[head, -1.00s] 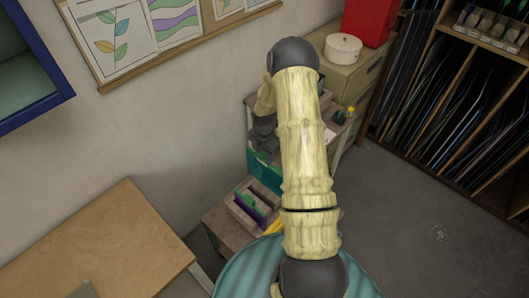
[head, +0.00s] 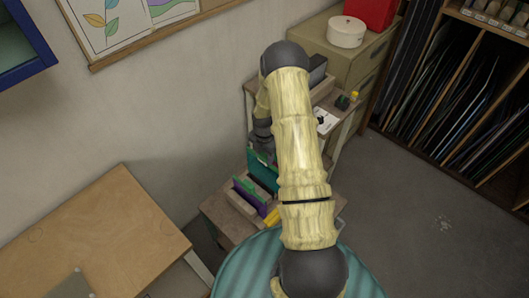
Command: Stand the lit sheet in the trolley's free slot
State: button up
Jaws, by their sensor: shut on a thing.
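My gripper (head: 262,146) is partly hidden behind my own arm. It points down and is shut on a teal-green sheet (head: 262,172), held upright by its top edge. The sheet is right at the slotted wooden rack on the trolley (head: 213,208). Its lower edge is hidden, so I cannot tell whether it is in a slot or just behind the rack. A purple sheet (head: 249,198) stands in the front part of the rack, with some green showing next to it. No glow shows clearly on any sheet.
The trolley's upper shelf holds a dark box (head: 317,70), a white paper (head: 327,121) and small items. A wooden table (head: 100,235) is at lower left. A cabinet (head: 355,65) and a sheet rack (head: 440,110) stand at right. The grey floor (head: 400,200) is clear.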

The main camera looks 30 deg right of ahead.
aim_at(264, 169)
jog(key=shift+f+b, duration=3.2)
jog(key=shift+f, duration=1.8)
jog(key=o, duration=1.7)
jog(key=shift+r, duration=0.1)
jog(key=shift+r+p, duration=1.95)
jog(key=shift+r, duration=1.45)
